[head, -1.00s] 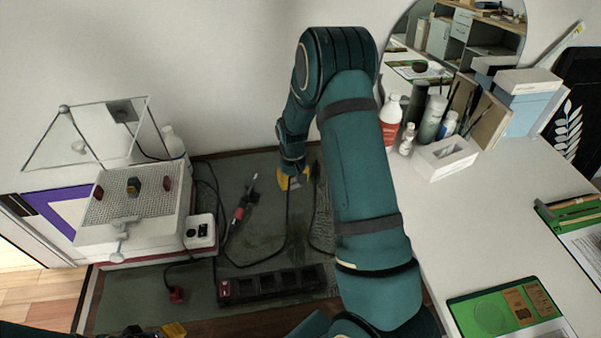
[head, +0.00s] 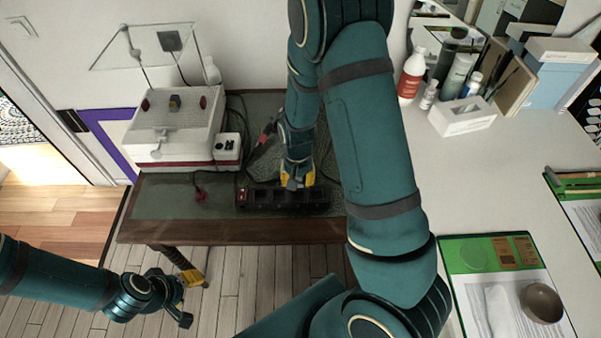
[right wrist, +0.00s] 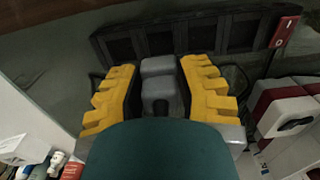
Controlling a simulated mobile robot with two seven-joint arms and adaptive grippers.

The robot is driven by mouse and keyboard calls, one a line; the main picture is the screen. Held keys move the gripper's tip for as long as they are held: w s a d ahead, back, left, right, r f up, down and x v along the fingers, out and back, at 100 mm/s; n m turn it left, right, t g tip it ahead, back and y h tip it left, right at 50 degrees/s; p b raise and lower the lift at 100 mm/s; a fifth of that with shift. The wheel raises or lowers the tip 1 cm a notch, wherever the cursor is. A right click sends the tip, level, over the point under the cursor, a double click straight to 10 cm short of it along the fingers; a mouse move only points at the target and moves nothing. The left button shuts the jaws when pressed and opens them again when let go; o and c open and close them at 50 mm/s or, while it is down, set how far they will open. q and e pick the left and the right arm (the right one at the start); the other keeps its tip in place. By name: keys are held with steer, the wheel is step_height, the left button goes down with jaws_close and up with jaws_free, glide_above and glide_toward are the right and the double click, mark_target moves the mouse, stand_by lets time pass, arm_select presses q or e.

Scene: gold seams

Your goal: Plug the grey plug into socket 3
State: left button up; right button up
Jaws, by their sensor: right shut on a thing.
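My right gripper (head: 298,183) is just above the black power strip (head: 322,197), at the strip's middle. In the right wrist view, its yellow fingers (right wrist: 160,92) are shut on the grey plug (right wrist: 160,68), one finger on each side. The power strip's row of sockets (right wrist: 158,40) lies just beyond the plug there, with its red switch (right wrist: 283,32) at the right end. I cannot read socket numbers, and I see no contact between plug and strip. My left gripper (head: 190,290) is low at the left, away from the bench; its jaw opening is unclear.
A white box with a perforated top (head: 172,118) stands at the bench's back left. A red plug (head: 200,193) lies left of the strip, and a red-handled tool (head: 264,136) lies behind it. A white table (head: 540,165) with bottles and boxes is on the right.

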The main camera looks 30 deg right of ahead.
mark_target(298, 199)
arm_select(q)
steer(key=shift+w, duration=0.1)
steer(key=shift+f, duration=0.1)
arm_select(e)
steer(key=shift+f, duration=0.15)
steer(key=shift+f+b, duration=2.5)
steer(key=shift+f, duration=0.3)
arm_select(q)
steer(key=shift+g, duration=0.3)
steer(key=f, duration=0.1)
steer(key=s+f, duration=0.1)
steer(key=f, duration=0.2)
steer(key=shift+s+d+f, duration=0.15)
steer(key=shift+s+f, duration=0.2)
steer(key=shift+r, duration=0.2)
steer(key=shift+f, duration=0.4)
arm_select(e)
steer(key=shift+f, duration=0.5)
arm_select(q)
steer(key=shift+s+f+b, duration=0.1)
steer(key=shift+f+b, duration=0.1)
steer(key=shift+b, duration=0.25)
arm_select(e)
steer(key=shift+s+a+f, duration=0.1)
steer(key=shift+s+f, duration=0.1)
steer(key=shift+f, duration=0.1)
